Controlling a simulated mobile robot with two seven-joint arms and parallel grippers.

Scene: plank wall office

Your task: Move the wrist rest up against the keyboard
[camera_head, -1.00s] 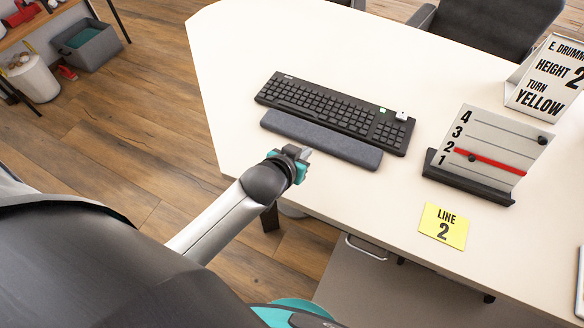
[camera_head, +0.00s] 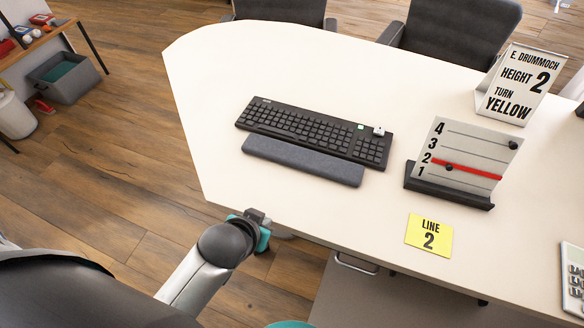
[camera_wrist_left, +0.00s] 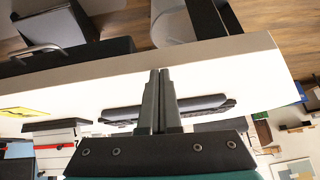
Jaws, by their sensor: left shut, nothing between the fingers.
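The grey padded wrist rest (camera_head: 302,160) lies on the cream desk (camera_head: 230,70), along the near long side of the black keyboard (camera_head: 315,128). The two run nearly parallel and very close; I cannot tell whether they touch all along. The rest is shorter than the keyboard and stops short of its right end. My left gripper (camera_head: 257,216) is by the desk's near edge, apart from the rest. In the left wrist view its fingers (camera_wrist_left: 160,76) are shut and empty, with a dark long shape beyond them on the desk. My right gripper is not in view.
A slotted board (camera_head: 462,160) with a red bar stands right of the keyboard. A yellow "LINE 2" card (camera_head: 429,235) lies near the front edge. The desk's left part is clear.

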